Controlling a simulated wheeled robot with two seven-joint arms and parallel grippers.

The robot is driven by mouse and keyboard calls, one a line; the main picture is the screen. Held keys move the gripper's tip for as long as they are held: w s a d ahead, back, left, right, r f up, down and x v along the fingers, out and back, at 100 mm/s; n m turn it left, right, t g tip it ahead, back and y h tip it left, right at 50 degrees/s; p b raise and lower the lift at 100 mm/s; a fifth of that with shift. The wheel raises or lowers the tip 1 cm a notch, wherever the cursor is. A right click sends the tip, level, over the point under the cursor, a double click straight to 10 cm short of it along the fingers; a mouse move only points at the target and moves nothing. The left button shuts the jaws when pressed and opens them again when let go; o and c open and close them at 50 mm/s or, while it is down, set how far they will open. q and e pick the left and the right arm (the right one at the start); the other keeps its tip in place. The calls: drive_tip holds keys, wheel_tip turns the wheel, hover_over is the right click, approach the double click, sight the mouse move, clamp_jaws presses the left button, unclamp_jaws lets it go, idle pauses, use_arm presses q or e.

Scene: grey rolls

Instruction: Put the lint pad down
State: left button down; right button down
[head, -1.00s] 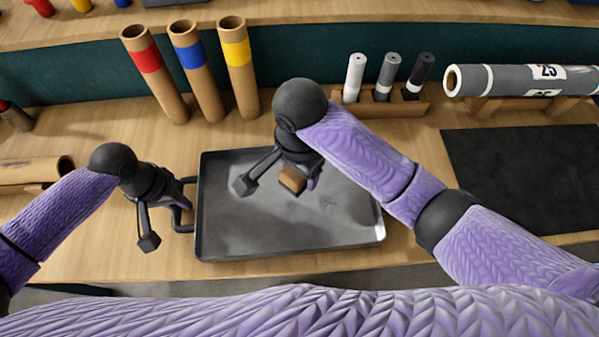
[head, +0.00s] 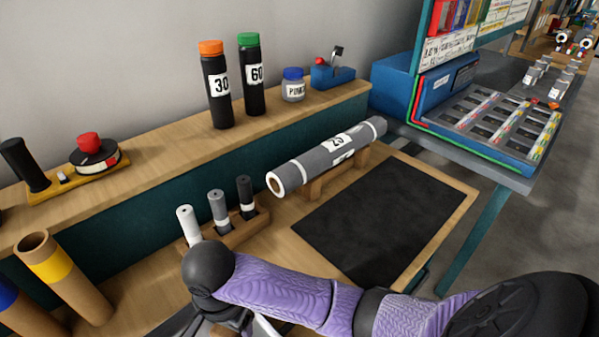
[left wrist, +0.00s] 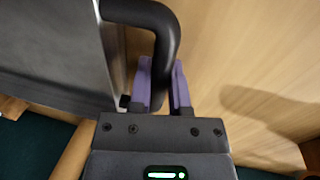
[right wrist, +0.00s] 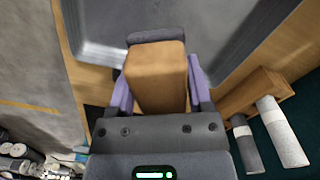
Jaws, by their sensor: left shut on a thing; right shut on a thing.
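The lint pad (right wrist: 158,75) is a brown block with a dark grey pad along its far end. My right gripper (right wrist: 160,90) is shut on its sides. It is over the grey metal tray (right wrist: 235,35); I cannot tell whether the pad touches it.
A rack (head: 235,230) with white, grey and black rolls stands beyond my right arm. A large grey roll (head: 325,155) lies on a wooden cradle. The dark mat (head: 375,220) is clear. Cardboard tubes (head: 65,280) stand at left. Bottles (head: 215,85) stand on the shelf.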

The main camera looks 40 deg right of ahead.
drive_tip(key=s+d+r+m, duration=0.1)
drive_tip(key=s+d+m, duration=0.15)
drive_tip(key=d, duration=0.65)
drive_tip(key=s+d+r+m, duration=0.1)
drive_tip(key=d+r+m, duration=0.15)
drive_tip(key=d, duration=0.55)
drive_tip(key=f, duration=1)
drive_tip(key=shift+s+d+f, duration=0.3)
drive_tip(key=shift+d+f, duration=0.05)
drive_tip(key=shift+f, duration=0.1)
unclamp_jaws()
wheel_tip(320, 180, up, 12)
